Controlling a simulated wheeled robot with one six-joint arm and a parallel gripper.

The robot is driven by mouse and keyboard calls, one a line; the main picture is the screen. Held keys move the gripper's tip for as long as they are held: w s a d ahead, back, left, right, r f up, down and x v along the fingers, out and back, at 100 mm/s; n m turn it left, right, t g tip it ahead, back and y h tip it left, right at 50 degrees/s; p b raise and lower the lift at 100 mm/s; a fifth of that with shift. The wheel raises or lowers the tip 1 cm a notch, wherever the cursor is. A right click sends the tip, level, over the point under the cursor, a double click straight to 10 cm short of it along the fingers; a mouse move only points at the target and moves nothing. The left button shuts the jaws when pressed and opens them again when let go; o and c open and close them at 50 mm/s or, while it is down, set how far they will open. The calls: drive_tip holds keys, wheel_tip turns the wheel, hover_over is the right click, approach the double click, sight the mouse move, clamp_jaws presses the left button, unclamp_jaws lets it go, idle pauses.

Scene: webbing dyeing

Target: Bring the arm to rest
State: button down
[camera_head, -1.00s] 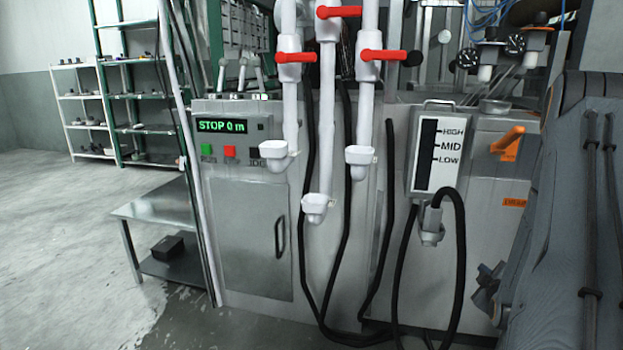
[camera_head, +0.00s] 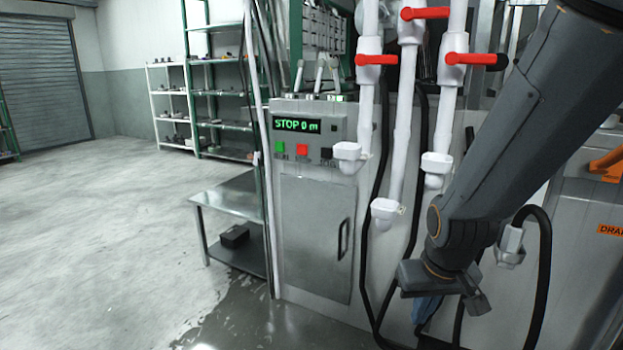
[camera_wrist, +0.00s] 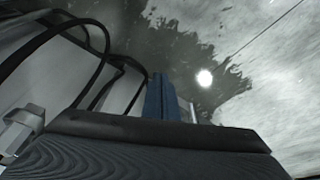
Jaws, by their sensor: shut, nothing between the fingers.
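My gripper (camera_head: 425,314) hangs low at the lower right of the head view, at the end of my dark grey arm. Its bluish fingers point down, in front of the machine's pale lower panel. In the wrist view the blue fingers (camera_wrist: 160,98) stand side by side, shut with nothing held. Whether the gripper or arm touches the hoses behind it cannot be told.
The grey machine (camera_head: 316,236) shows "STOP 0 m" above its buttons. White pipes (camera_head: 398,150) with red valve handles (camera_head: 425,13) and black hoses (camera_head: 540,262) are near my arm. A metal table (camera_head: 232,200) stands left. Open floor (camera_head: 110,230) lies further left.

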drive_tip(key=s+a+r+n+g+p, duration=0.1)
drive_tip(key=s+a+r+g, duration=0.1)
drive_tip(key=s+a+r, duration=0.4)
drive_tip(key=s+a+r+n+g, duration=0.1)
drive_tip(key=s+a+r+n, duration=0.15)
drive_tip(key=s+a, duration=0.4)
drive_tip(key=s+d+r+m+p, duration=0.1)
drive_tip(key=d+r+m+p, duration=0.3)
drive_tip(key=d+r+p, duration=0.6)
drive_tip(key=p, duration=0.8)
drive_tip(key=shift+d+r, duration=0.25)
